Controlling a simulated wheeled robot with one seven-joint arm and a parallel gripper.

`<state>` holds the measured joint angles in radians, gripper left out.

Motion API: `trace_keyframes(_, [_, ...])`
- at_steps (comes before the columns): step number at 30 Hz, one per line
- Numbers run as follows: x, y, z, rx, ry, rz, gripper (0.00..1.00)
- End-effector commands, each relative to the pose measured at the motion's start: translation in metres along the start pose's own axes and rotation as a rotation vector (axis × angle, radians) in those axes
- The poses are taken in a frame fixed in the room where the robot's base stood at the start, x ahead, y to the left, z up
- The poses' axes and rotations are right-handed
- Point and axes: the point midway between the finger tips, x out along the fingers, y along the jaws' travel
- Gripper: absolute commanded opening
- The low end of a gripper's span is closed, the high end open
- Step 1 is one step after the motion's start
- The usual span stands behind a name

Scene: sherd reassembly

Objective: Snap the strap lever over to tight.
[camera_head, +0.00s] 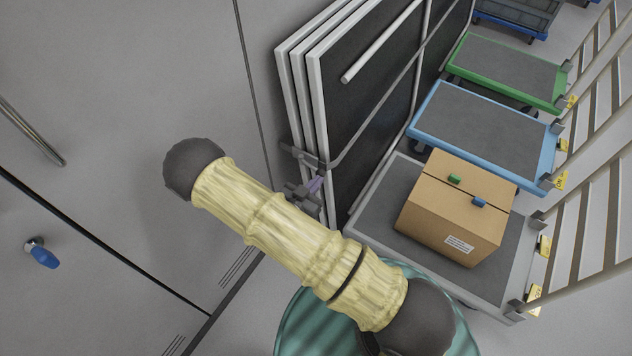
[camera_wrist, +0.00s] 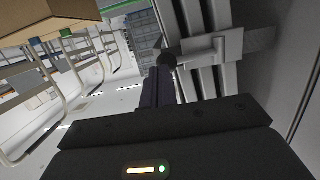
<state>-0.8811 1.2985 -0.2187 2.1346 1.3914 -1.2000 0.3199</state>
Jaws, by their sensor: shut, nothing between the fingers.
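The strap (camera_head: 385,100) runs as a grey band across a stack of dark panels with pale frames (camera_head: 318,95). Its grey bracket (camera_head: 303,156) sits at the panels' near edge and also shows in the wrist view (camera_wrist: 228,44). In the head view my arm partly hides this area.
A cardboard box (camera_head: 455,220) with a green and a blue piece on top rests on a grey cart (camera_head: 385,205). Blue (camera_head: 480,135) and green (camera_head: 510,72) carts stand behind, with pale rails at the right. A blue-handled fitting (camera_head: 42,255) is at left.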

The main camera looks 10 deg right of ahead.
Motion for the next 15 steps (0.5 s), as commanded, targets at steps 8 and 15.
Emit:
trace_keyframes(8, [0.002,0.001,-0.001,0.001,0.004,0.005,0.0])
trace_keyframes(15, [-0.013,0.002,-0.003,0.0,0.002,0.004,0.0])
